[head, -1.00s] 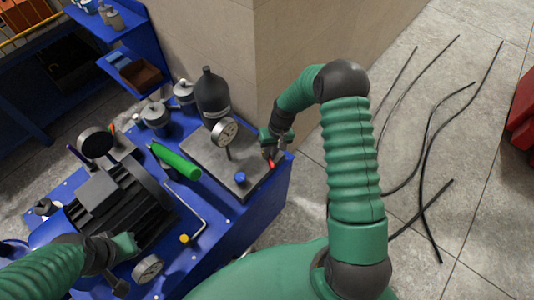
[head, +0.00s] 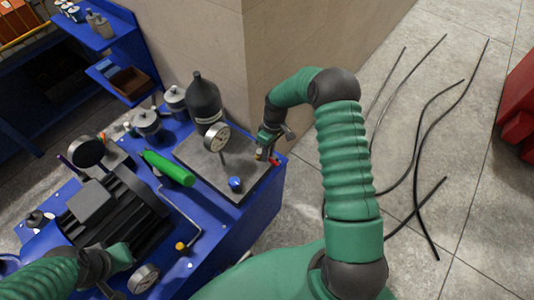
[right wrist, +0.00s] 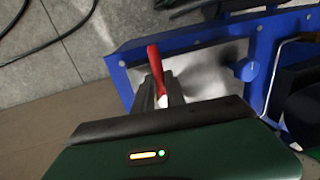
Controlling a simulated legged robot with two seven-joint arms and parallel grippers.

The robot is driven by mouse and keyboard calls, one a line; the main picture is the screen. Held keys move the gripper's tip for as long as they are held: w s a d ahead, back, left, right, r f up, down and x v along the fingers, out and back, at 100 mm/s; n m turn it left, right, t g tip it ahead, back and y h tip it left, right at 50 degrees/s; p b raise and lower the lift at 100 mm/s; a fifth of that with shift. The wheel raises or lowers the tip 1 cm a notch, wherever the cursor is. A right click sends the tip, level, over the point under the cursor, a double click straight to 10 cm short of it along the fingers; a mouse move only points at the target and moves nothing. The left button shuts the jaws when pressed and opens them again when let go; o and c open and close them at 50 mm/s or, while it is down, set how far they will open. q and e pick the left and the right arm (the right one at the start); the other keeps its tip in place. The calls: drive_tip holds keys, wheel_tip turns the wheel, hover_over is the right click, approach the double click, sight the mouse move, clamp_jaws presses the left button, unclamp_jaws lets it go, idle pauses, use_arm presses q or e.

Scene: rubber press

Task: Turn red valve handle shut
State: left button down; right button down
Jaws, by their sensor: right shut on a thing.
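The red valve handle (head: 275,160) is at the right corner of a grey plate (head: 200,160) on the blue bench. My right gripper (head: 266,152) is over that corner. In the right wrist view, the red handle (right wrist: 156,64) sticks out from between the jaws of my right gripper (right wrist: 160,92), which are shut on it. The valve body under the handle is mostly hidden. My left gripper (head: 112,272) is at the lower left, beside the dark motor; its jaws are too unclear to read.
A pressure gauge (head: 216,137), a black bottle (head: 204,98) and a blue knob (head: 235,184) stand on or by the plate. A green cylinder (head: 170,168) and a motor (head: 118,212) are left of it. A wall corner rises behind; black hoses lie on the floor at right.

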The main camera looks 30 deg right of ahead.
drive_tip(key=shift+d, duration=0.15)
drive_tip(key=c, duration=1.4)
unclamp_jaws()
drive_tip(key=d+r, duration=0.1)
drive_tip(key=r, duration=0.4)
drive_tip(key=d+r, duration=0.1)
drive_tip(key=r, duration=0.5)
drive_tip(key=w+d+r, duration=0.1)
drive_tip(key=r, duration=0.4)
drive_tip(key=shift+w+d+r+b, duration=0.1)
drive_tip(key=shift+d+r+b, duration=0.1)
drive_tip(key=shift+b, duration=0.15)
drive_tip(key=s+a+m+t, duration=0.1)
drive_tip(key=s+a, duration=0.4)
drive_tip(key=s+a+m+t+h, duration=0.1)
drive_tip(key=s+a, duration=0.4)
drive_tip(key=s, duration=0.1)
drive_tip(key=s+a+m+t+h, duration=0.1)
drive_tip(key=s+a+m, duration=0.1)
drive_tip(key=s+a, duration=0.3)
drive_tip(key=shift+s+a+f, duration=0.1)
drive_tip(key=shift+s+f, duration=0.2)
drive_tip(key=shift+s, duration=0.2)
